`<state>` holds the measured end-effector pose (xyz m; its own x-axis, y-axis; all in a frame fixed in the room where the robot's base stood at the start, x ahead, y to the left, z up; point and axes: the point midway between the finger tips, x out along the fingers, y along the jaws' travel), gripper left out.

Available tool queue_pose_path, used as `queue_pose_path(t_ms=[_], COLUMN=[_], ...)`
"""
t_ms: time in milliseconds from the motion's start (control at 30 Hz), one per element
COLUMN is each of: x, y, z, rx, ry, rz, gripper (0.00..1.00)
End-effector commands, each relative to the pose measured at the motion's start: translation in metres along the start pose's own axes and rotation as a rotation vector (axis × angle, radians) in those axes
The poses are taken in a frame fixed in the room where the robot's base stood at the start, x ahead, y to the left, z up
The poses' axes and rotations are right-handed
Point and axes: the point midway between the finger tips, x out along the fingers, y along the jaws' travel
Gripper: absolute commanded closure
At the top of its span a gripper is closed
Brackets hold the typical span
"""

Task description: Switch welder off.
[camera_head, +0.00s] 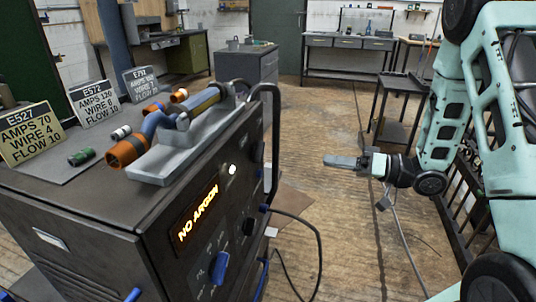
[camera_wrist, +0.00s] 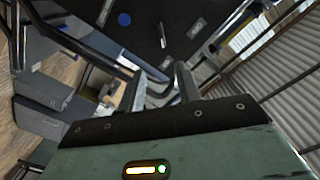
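The welder (camera_head: 110,215) is a dark metal cabinet at left in the head view. Its front panel has a lit orange display reading "NO ARGON" (camera_head: 197,214), a blue knob (camera_head: 220,267), a dark knob (camera_head: 249,225) and a small bright white round control (camera_head: 232,170). Labels are too small to read. My gripper (camera_head: 342,161) is right of the welder, apart from it, pointing left. In the wrist view my gripper (camera_wrist: 160,82) has its two fingers apart with nothing between them. Beyond them is a dark panel (camera_wrist: 145,30) with a blue round part (camera_wrist: 124,19), seemingly the welder.
A torch (camera_head: 180,115) lies in a grey tray (camera_head: 160,172) on the welder, beside several setting plates (camera_head: 28,133). A bar handle (camera_head: 275,140) and black cable (camera_head: 315,235) are at the welder's front edge. A dark trolley (camera_head: 400,105) stands behind my arm. Floor between is open.

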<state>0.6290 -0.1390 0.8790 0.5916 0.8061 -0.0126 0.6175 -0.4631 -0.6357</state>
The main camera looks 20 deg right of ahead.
Motion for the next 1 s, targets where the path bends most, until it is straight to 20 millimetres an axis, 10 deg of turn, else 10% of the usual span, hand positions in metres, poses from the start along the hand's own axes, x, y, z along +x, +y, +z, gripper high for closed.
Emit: queue_pose_path(t_ms=[1000], x=[0.161], y=[-0.003], z=[-0.001], rx=[0.008], ry=[0.005], rz=[-0.013], gripper=[0.66])
